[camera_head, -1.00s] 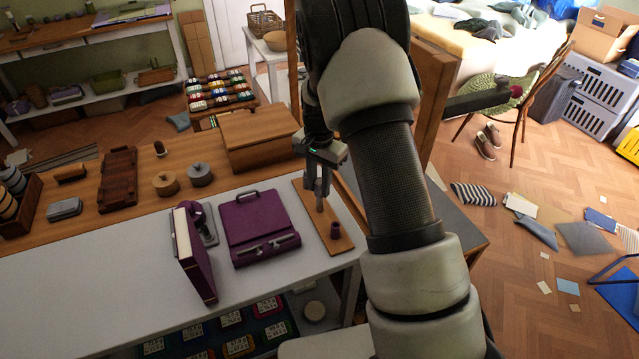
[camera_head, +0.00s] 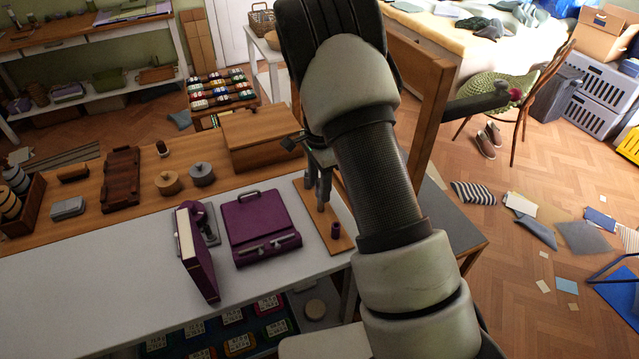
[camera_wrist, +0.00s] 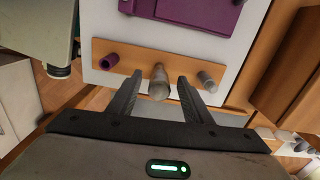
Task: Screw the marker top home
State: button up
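A narrow wooden board (camera_head: 312,208) lies at the right end of the white table. A short purple cylinder (camera_head: 335,230) stands at its near end; it also shows in the wrist view (camera_wrist: 110,61). In the wrist view a grey, stepped upright piece (camera_wrist: 158,84) stands mid-board, and a paler grey post (camera_wrist: 207,80) stands to its right. Which of these is the marker top I cannot tell. My gripper (camera_wrist: 160,78) is open, its fingers on either side of the stepped piece with gaps visible. In the head view my gripper (camera_head: 317,190) is low over the board.
A purple case (camera_head: 258,225) and an upright purple binder-like object (camera_head: 196,255) stand left of the board. A wooden box (camera_head: 260,138) is behind it. The white table front (camera_head: 110,285) is clear.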

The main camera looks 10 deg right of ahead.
notch_tip(320, 180, up, 18)
jog(key=s+r+n+t+y+p, duration=0.1)
jog(key=s+r+n+t+p, duration=0.15)
jog(key=s+r+n, duration=0.7)
jog(key=s+r+n+t+p, duration=0.1)
jog(key=s+r+n, duration=0.1)
jog(key=s, duration=0.7)
jog(key=s+r+n+t+h+p, duration=0.1)
jog(key=s+r+n+t, duration=0.1)
jog(key=s, duration=0.8)
notch_tip(320, 180, up, 2)
jog(key=shift+s+d+r+n, duration=0.1)
jog(key=shift+s+d+n, duration=0.15)
jog(key=shift+n, duration=0.5)
